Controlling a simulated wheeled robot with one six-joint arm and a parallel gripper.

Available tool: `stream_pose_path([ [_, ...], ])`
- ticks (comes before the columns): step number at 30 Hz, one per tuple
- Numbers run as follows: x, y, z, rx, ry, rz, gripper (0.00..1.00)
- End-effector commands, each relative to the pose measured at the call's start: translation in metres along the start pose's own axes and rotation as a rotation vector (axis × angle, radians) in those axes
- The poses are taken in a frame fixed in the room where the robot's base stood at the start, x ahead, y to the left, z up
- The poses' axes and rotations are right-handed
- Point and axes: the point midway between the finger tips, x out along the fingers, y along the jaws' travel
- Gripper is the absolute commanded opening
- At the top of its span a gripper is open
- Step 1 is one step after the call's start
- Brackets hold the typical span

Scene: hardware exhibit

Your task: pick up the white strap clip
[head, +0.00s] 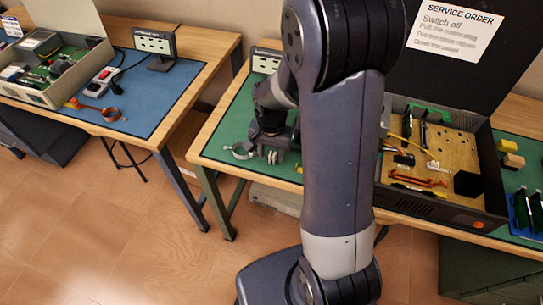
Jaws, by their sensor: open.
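My gripper (273,157) is just to the right of the clip, low over the mat and pointing down. It is open, and nothing shows between its fingers. The clip looks apart from the fingers, though the exact gap is hard to tell. My arm hides the middle of this table.
A small label stand (265,60) is behind my gripper. Bare floor (110,220) lies in front.

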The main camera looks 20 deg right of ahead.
Motion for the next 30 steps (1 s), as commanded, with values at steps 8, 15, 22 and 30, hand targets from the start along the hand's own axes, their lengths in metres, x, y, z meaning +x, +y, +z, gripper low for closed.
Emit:
stream_pose_path([
  [8, 0.0162, 0.0004, 0.0, 0.0, 0.0, 0.0, 0.42],
  [15, 0.0159, 0.0004, -0.0001, 0.0, 0.0, 0.0, 0.34],
  [22, 0.0157, 0.0004, -0.0001, 0.0, 0.0, 0.0, 0.15],
  [30, 0.0156, 0.0004, -0.0001, 0.0, 0.0, 0.0, 0.03],
])
